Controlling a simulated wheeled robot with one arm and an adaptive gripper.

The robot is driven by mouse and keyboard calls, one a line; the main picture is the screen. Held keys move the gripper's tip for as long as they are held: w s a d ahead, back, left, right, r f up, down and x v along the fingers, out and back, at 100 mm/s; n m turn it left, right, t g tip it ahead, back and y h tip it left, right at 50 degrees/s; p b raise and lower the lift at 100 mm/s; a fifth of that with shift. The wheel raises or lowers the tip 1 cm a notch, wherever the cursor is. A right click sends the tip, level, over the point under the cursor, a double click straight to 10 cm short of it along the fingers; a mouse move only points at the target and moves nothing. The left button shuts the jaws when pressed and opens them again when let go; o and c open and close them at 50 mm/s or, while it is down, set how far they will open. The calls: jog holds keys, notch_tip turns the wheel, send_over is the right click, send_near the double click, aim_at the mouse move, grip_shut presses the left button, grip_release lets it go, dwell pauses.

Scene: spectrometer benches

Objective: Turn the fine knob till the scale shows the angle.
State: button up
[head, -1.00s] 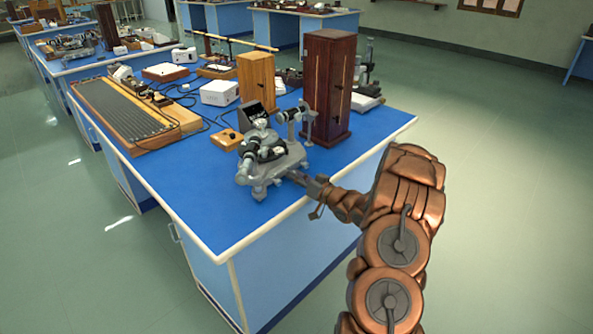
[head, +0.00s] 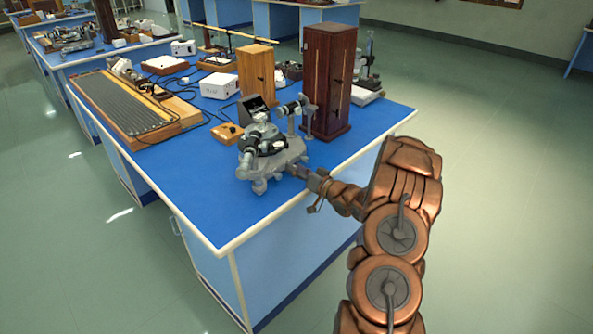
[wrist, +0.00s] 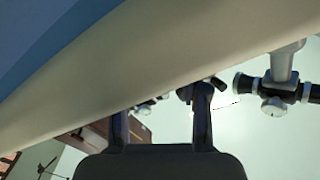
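The grey spectrometer (head: 272,158) stands near the front edge of the blue bench, with its dark-ended tubes above its base. Part of it, a tube with a pale knob (wrist: 275,105), shows at the right of the wrist view. My gripper (head: 300,180) is at the bench edge, just right of the spectrometer's base. In the wrist view my gripper (wrist: 160,112) has its two dark fingers apart, with nothing clearly held between them. A small dark part is by the right fingertip; I cannot tell if it is the fine knob or if they touch. The scale reading is not legible.
The bench edge (wrist: 110,80) crosses close above the fingers in the wrist view. A dark wooden cabinet (head: 328,85) stands behind the spectrometer, beside a lighter one (head: 256,75). A small wooden box (head: 227,133) lies left. The floor at right is clear.

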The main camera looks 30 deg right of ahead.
dwell(0.3)
jog(key=v, duration=1.2)
dwell(0.6)
jog(key=w+r+n+g+h, duration=0.2)
jog(key=w+g+h, duration=0.2)
jog(key=g, duration=0.1)
jog(key=s+a+r+m+g+h+p, duration=0.1)
jog(key=s+a+r+g+h+p, duration=0.1)
jog(key=s+a+r+g+h, duration=0.4)
jog(key=s+a+r+g+y, duration=0.2)
jog(key=s+a, duration=0.6)
jog(key=s, duration=0.3)
jog(key=s+a+r+n+g+y+p, duration=0.1)
jog(key=s+a+r+g+y, duration=0.1)
jog(key=s+a, duration=0.6)
jog(key=s+a+r+g+y, duration=0.2)
jog(key=s+a, duration=0.7)
jog(key=s, duration=0.6)
jog(key=shift+r+n+g, duration=0.4)
jog(key=shift+r+g, duration=0.5)
jog(key=shift+g, duration=0.3)
